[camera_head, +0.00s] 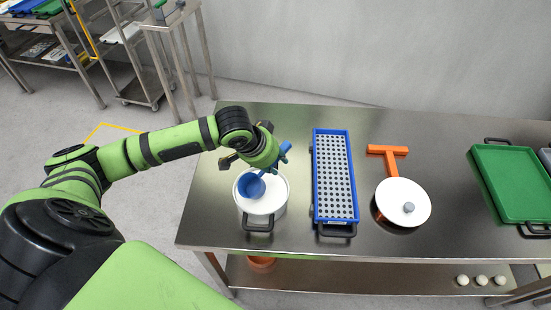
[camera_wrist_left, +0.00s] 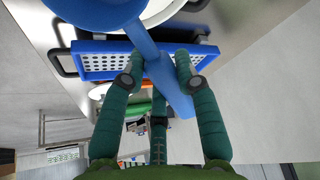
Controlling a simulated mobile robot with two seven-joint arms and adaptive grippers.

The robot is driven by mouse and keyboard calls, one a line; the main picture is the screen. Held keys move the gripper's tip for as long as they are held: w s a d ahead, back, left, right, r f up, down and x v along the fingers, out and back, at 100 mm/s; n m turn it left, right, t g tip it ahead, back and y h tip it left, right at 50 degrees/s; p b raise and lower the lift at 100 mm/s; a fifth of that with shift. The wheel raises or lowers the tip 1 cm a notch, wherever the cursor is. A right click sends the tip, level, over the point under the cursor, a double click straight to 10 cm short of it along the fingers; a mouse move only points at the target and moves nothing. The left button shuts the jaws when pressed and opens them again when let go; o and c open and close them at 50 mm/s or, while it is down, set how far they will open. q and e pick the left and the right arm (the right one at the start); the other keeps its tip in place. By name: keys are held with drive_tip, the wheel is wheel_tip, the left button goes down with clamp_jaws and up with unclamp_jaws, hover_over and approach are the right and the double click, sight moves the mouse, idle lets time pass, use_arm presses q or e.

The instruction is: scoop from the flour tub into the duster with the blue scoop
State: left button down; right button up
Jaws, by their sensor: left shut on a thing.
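The flour tub (camera_head: 280,207) is a round white pot with a black handle, standing near the left end of the steel table. The blue scoop (camera_head: 250,187) has its bowl over the tub's opening; I cannot tell if it touches the flour or holds any. My left gripper (camera_head: 268,163) is above the tub, shut on the scoop's handle, which also shows between the fingers in the left wrist view (camera_wrist_left: 168,85). The duster (camera_head: 316,190) appears to be the long blue frame with a perforated grey top, right of the tub. My right gripper is out of view.
Right of the duster lie an orange T-shaped tool (camera_head: 388,152) and a round white lid (camera_head: 405,201) with a grey knob. A green tray (camera_head: 512,185) is at the table's right. Steel shelving (camera_head: 180,60) stands behind left. Bare tabletop lies between these things.

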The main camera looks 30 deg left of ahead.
use_arm(q)
drive_tip(key=shift+f+b, duration=0.3)
drive_tip(key=shift+f, duration=0.35)
drive_tip(key=shift+f+b, duration=1)
drive_tip(key=shift+f, duration=1.5)
drive_tip(key=shift+f+p, duration=0.25)
drive_tip(key=shift+p, duration=0.15)
drive_tip(key=shift+r+p, duration=0.1)
drive_tip(key=shift+p, duration=0.25)
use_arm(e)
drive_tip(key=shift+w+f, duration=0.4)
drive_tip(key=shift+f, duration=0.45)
